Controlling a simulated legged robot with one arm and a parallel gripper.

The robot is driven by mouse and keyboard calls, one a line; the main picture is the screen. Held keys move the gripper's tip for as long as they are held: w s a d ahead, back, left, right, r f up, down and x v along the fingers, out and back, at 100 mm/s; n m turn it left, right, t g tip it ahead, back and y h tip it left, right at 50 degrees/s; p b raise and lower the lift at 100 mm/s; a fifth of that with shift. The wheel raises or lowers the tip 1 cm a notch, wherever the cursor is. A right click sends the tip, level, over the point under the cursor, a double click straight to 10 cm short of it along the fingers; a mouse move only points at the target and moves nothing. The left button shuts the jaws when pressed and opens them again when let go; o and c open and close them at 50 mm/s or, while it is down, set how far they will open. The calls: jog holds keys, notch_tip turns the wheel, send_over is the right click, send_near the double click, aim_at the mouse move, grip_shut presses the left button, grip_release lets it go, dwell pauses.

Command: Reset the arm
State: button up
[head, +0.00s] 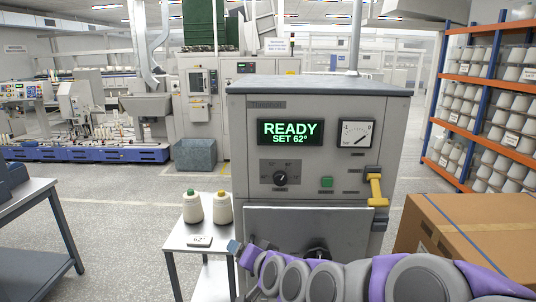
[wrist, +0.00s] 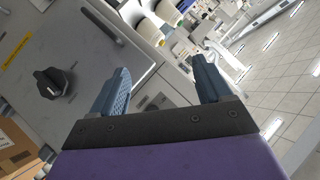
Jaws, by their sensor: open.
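My gripper is open and empty. In the wrist view its two blue-grey fingers (wrist: 163,75) stand well apart, with only background between them. In the head view my purple and grey arm comes in from the lower right, and my gripper (head: 243,251) is in front of the lower left of the grey machine (head: 240,100). The arm hides part of the machine's lower panel (head: 290,218). The machine's display (head: 290,132) reads READY, SET 62°. In the wrist view a black knob (wrist: 52,83) on a grey panel lies left of the fingers.
Two cream cones (head: 193,208) (head: 223,208) and a small card (head: 200,241) sit on a side table (head: 176,238) left of the machine. A yellow handle (head: 376,188) sticks out at right. A cardboard box (head: 470,240) stands at right. The aisle floor (head: 110,200) is clear.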

jog(key=s+d+f+n+g+h, duration=0.1)
jog(key=s+d+g, duration=0.3)
jog(key=s, duration=0.8)
jog(key=s+d+f+n+g+h, duration=0.1)
jog(key=s+d+f+g+h, duration=0.2)
jog(key=s+d, duration=0.5)
jog(key=s+d+f+n+g+h, duration=0.1)
jog(key=s+d+g, duration=0.5)
jog(key=s, duration=1.2)
notch_tip(320, 180, down, 3)
jog(key=shift+d+r+h, duration=0.2)
jog(key=shift+d+h, duration=0.3)
jog(key=shift+h, duration=0.2)
jog(key=shift+w, duration=0.1)
